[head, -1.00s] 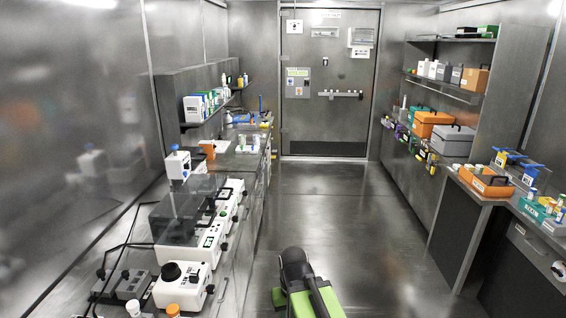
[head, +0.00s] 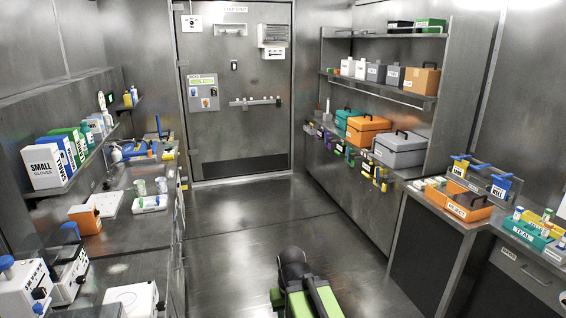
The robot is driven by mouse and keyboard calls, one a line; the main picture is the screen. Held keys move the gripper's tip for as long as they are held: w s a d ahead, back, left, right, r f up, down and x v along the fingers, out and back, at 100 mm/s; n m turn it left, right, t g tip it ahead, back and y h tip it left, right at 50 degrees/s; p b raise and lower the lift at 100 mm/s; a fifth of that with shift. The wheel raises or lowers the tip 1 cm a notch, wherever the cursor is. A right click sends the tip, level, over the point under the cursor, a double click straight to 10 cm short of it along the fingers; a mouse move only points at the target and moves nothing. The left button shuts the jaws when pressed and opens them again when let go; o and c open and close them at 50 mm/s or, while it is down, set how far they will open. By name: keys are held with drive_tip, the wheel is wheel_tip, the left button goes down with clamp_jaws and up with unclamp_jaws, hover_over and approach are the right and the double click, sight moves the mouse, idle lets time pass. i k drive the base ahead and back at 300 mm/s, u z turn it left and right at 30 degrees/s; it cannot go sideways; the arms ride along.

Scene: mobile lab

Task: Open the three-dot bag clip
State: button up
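No clip with three readable dots shows; markings are too small to make out. Two upright packets, a yellow one (head: 460,169) and a blue one (head: 501,186), stand at the back of the right-hand bench. Blue bar-like pieces run along their tops; I cannot tell whether these are bag clips. Several small coloured pieces, among them a yellow one (head: 380,176), hang along the front edge of the lower right shelf. Green and black parts of my own body show at the bottom centre. My gripper's fingertips do not show, and nothing in view is being held.
An orange bin (head: 466,206) and a teal tray (head: 524,231) stand on the right bench. Orange (head: 363,130) and grey (head: 402,150) cases sit on the right shelf. The left bench (head: 130,268) carries lab devices. The floor (head: 240,235) between is clear up to the door (head: 235,90).

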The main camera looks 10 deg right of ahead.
sight(459, 158)
drive_tip(key=z, duration=0.9)
drive_tip(key=i, duration=1.65)
drive_tip(key=z, duration=0.9)
drive_tip(key=k, duration=0.75)
drive_tip(key=z, duration=0.15)
drive_tip(key=i, duration=0.95)
drive_tip(key=u, duration=0.1)
